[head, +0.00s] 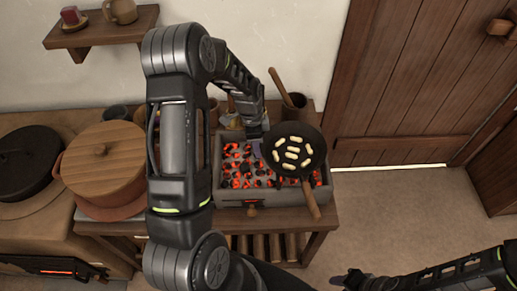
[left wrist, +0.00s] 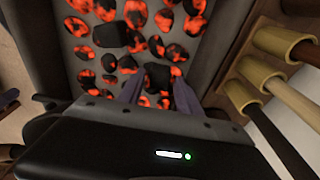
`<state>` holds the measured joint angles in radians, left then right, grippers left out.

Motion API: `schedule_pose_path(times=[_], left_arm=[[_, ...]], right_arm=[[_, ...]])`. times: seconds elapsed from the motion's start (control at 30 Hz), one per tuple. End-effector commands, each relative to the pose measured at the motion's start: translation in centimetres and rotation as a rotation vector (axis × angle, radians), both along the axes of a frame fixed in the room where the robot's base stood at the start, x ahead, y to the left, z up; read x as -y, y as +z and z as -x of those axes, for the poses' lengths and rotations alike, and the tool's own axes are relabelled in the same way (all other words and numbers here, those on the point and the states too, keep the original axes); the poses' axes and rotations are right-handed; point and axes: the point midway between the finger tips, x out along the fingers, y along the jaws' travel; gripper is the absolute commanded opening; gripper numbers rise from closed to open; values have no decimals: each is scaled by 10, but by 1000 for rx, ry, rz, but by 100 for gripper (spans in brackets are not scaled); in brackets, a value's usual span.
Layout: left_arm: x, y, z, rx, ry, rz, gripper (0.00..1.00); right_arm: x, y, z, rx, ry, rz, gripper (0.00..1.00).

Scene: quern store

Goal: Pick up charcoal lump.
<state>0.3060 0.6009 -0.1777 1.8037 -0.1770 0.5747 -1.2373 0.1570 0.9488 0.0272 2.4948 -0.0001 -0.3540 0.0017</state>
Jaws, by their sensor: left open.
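Charcoal lumps, black and partly glowing orange, lie in a grey brazier tray (head: 262,197). In the left wrist view a mostly black charcoal lump (left wrist: 157,76) lies between the fingertips of my left gripper (left wrist: 157,92). The jaws are open, and I cannot tell whether either finger touches it. In the head view my left gripper (head: 259,142) reaches down at the tray's back, left of the pan; its fingertips are largely hidden. My right gripper (head: 352,281) is low at the right, far from the tray; its jaw opening is unclear.
A black pan (head: 296,168) with several pale pieces covers the tray's right part, its wooden handle toward the front. A lidded pot (head: 104,165) stands at left. Tools in yellow holders (left wrist: 245,95) line the tray's side in the wrist view. Floor is free at right.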

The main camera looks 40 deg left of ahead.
Motion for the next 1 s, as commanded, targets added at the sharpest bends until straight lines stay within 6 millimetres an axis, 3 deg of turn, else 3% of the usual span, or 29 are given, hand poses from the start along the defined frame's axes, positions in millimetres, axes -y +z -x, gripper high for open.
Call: schedule_pose_path(times=[0.07, 0.57, 1.0], left_arm=[[0, 0, 0, 0, 0, 0, 41], [0, 0, 0, 0, 0, 0, 0], [-1, 1, 0, 0, 0, 0, 0]], right_arm=[[0, 0, 0, 0, 0, 0, 36], [0, 0, 0, 0, 0, 0, 36], [0, -1, 0, 0, 0, 0, 36]])
